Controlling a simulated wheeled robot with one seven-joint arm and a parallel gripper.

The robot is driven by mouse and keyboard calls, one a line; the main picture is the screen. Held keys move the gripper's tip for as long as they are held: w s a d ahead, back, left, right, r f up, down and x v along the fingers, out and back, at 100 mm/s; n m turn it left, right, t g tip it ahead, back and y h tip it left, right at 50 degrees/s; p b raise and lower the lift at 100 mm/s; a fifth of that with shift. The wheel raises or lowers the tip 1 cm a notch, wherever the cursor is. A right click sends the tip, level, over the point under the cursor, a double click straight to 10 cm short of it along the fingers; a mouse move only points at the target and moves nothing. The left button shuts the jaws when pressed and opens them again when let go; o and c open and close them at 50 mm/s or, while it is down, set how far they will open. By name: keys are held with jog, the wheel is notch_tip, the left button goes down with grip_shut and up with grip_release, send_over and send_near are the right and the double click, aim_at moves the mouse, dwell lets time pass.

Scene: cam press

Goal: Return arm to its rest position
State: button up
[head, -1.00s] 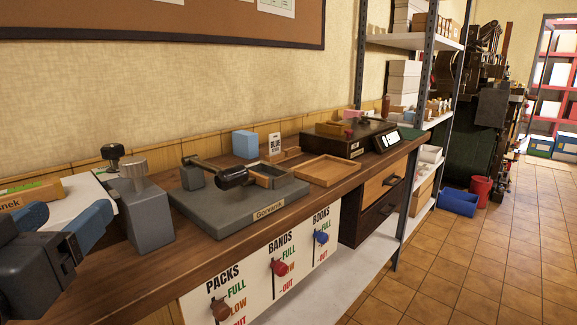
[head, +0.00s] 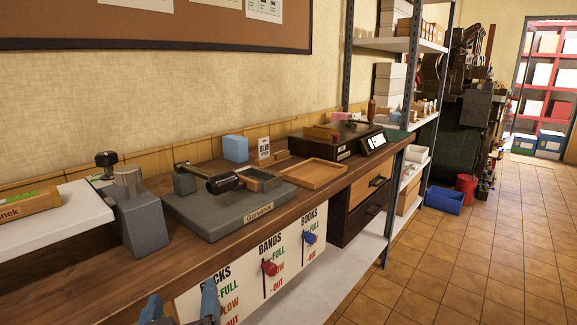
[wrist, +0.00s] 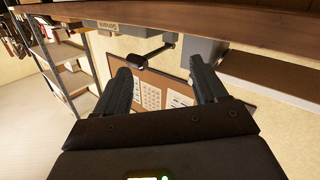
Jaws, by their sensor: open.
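My gripper (head: 180,305) shows at the bottom of the head view, low in front of the workbench (head: 95,285), partly cut off by the picture's edge. Its two blue-grey fingers are apart with nothing between them. In the wrist view my gripper (wrist: 165,82) is open and empty, and the bench's front edge (wrist: 200,14) runs across the top. The cam press (head: 215,215) stands on the bench, a grey base labelled Gorvanek with a black-handled lever lying low over it. The gripper touches nothing that I can see.
A grey block with a knob (head: 138,225) and a white surface with a labelled box (head: 25,205) are at the left. A sign with knobs (head: 285,265) hangs on the bench front.

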jog(key=s+d+f+g+p, duration=0.1)
jog(key=s+d+f, duration=0.3)
jog(key=d, duration=0.4)
jog(key=s+d+f+n+p, duration=0.1)
jog(key=s+d+f, duration=0.25)
jog(key=d, duration=0.35)
jog(key=s+d+f+g+p, duration=0.1)
jog(key=s+d+f+p, duration=0.2)
jog(key=d, duration=0.5)
jog(key=s+d+r+m+h+p, duration=0.1)
jog(key=s+d+r+m, duration=0.1)
jog(key=s, duration=0.5)
jog(key=s+d+r+m+h+p, duration=0.1)
jog(key=s+d+r+m, duration=0.1)
jog(key=s+d+r, duration=0.2)
jog(key=s+d+r+m+h, duration=0.1)
jog(key=s+d+r, duration=0.2)
jog(key=s, duration=0.9)
jog(key=d, duration=0.3)
jog(key=shift+s+d+r+m+h+p, duration=0.2)
jog(key=shift+d+m+h+p, duration=0.1)
jog(key=shift+m+h+p, duration=0.1)
jog(key=shift+w+f, duration=0.15)
